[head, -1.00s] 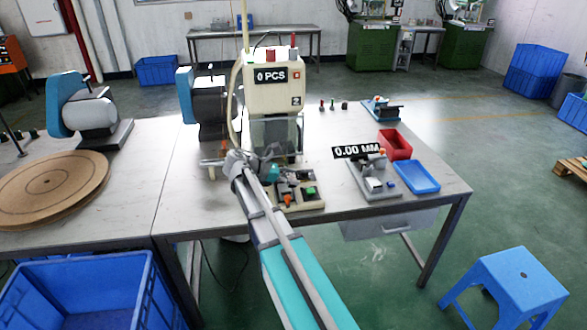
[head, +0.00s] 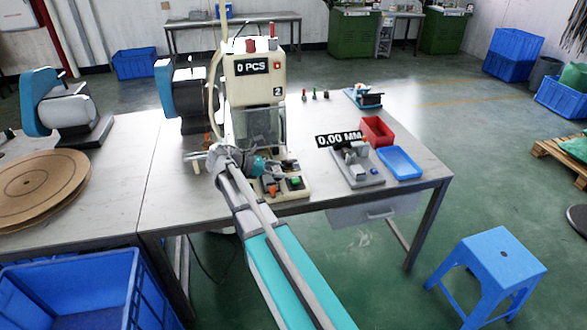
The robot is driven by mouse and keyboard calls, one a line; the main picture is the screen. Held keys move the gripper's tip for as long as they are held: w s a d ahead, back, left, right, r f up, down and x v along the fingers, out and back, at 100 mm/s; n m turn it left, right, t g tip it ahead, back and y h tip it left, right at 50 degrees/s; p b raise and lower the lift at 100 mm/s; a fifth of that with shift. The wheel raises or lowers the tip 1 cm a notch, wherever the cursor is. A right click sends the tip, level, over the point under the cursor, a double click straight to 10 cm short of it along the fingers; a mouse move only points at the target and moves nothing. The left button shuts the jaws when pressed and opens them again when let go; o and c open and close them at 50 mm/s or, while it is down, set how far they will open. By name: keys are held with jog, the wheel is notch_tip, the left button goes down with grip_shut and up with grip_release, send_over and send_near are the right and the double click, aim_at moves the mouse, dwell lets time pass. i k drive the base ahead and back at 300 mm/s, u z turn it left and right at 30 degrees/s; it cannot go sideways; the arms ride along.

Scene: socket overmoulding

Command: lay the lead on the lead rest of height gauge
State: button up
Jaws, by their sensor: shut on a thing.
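The height gauge (head: 362,178) stands on the right part of the table, with a grey base and a black "0.00 MM" display on it. Its lead rest is too small to make out. My gripper (head: 262,146) is in front of the cream moulding machine (head: 252,90), to the left of the gauge and apart from it. Its fingers are small and partly blend with the machine behind them. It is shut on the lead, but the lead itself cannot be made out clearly.
A red bin (head: 377,130) and a blue tray (head: 401,162) stand close right of the gauge. A blue stool (head: 490,262) stands on the floor right of the table.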

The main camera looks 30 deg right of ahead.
aim_at(353, 163)
jog(key=u, duration=0.15)
jog(key=k, duration=0.9)
jog(key=z, duration=0.7)
jog(key=i, duration=0.9)
jog(key=z, duration=0.1)
